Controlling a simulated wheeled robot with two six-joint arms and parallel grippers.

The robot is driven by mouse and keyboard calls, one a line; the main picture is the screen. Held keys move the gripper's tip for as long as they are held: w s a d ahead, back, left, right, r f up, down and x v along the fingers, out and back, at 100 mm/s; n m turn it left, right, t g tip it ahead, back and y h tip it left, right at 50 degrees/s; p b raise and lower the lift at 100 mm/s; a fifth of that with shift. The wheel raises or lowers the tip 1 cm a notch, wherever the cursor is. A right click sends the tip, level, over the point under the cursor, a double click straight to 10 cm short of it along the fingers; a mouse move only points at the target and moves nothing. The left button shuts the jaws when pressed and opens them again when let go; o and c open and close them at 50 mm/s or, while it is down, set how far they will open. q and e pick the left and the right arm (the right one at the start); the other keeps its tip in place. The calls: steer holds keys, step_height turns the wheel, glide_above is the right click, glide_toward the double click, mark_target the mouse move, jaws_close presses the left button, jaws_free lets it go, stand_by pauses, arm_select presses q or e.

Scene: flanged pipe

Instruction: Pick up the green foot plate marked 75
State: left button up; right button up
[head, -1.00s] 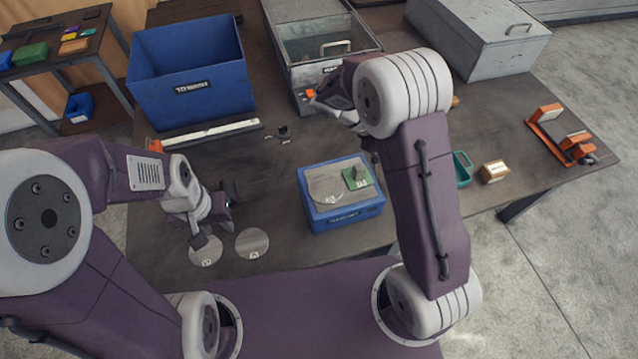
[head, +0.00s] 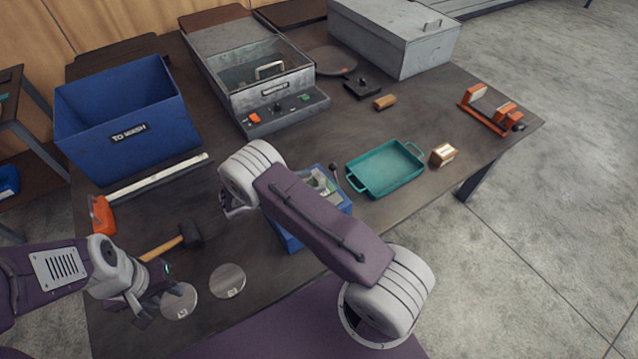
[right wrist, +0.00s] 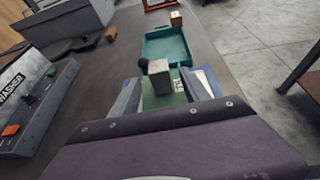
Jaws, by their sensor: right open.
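The green foot plate (right wrist: 167,101) shows in the right wrist view with a grey upright block (right wrist: 159,76) on it. Its marking is not readable here. In the head view a bit of the plate (head: 331,187) shows on the blue box (head: 292,243), mostly behind my right arm. My right gripper (right wrist: 163,90) is open, with a finger on either side of the plate and block; contact cannot be told. In the head view it is largely hidden by my forearm. My left gripper (head: 150,302) is at the lower left, beside a round grey disc (head: 180,301); its jaw opening is unclear.
A second disc (head: 228,281) and a hammer (head: 172,242) lie near my left gripper. A teal tray (head: 386,168) and small box (head: 443,155) are right of the blue box. A "TO WASH" bin (head: 127,120) and washer (head: 265,85) stand behind.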

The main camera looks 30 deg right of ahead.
mark_target(315, 182)
steer(key=x, duration=0.4)
steer(key=shift+a+f+p, duration=0.1)
steer(key=shift+f+p, duration=0.05)
steer(key=shift+p, duration=0.15)
jaws_close()
stand_by(1.0)
